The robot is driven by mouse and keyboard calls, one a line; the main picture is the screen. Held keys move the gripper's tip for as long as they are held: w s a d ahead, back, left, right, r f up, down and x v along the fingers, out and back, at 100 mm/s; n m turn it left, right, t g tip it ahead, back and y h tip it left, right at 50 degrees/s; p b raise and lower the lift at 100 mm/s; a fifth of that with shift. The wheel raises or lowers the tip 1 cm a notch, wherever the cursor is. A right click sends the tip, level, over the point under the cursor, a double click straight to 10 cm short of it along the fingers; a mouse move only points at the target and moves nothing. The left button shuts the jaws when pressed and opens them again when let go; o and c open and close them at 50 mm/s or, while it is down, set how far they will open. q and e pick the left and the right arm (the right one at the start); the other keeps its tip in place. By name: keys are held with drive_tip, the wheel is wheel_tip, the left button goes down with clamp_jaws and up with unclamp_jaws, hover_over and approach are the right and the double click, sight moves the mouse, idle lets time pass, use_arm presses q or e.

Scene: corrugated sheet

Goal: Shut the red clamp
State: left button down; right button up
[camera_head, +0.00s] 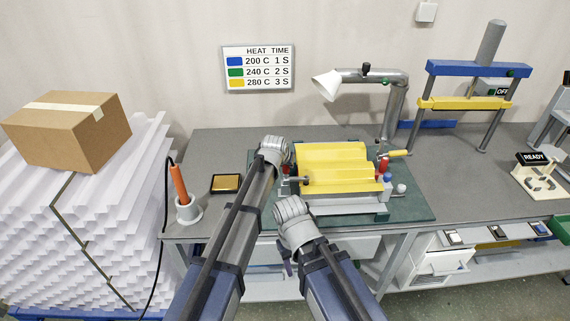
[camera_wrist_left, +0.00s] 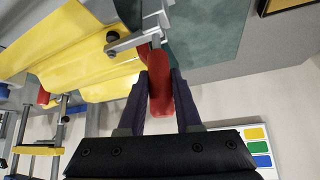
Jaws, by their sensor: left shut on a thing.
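The red clamp has a red handle (camera_wrist_left: 160,92) and a grey metal arm (camera_wrist_left: 138,38) with a dark pad at its end. In the left wrist view the arm reaches over the edge of the yellow corrugated sheet (camera_wrist_left: 62,40); I cannot tell if the pad presses on it. My left gripper (camera_wrist_left: 160,80) is shut on the red handle, with a dark finger on each side. In the head view the clamp arm (camera_head: 297,180) is at the sheet's left end, and my left arm hides most of the handle. My right gripper (camera_head: 287,252) is in front of the bench, its fingers barely visible.
A yellow-handled clamp (camera_head: 398,153) stands at the sheet's right end. A lamp arm (camera_head: 395,105) rises behind. An orange-handled tool (camera_head: 180,182) stands in a holder at left, beside a dark-framed pad (camera_head: 227,183).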

use_arm(q)
drive_tip(key=shift+s+d, duration=0.1)
drive_tip(key=shift+d, duration=0.05)
drive_tip(key=c, duration=0.6)
unclamp_jaws()
drive_tip(key=p+v, duration=0.6)
drive_tip(key=v, duration=0.1)
drive_tip(key=shift+s+r, duration=0.15)
drive_tip(key=shift+r, duration=0.15)
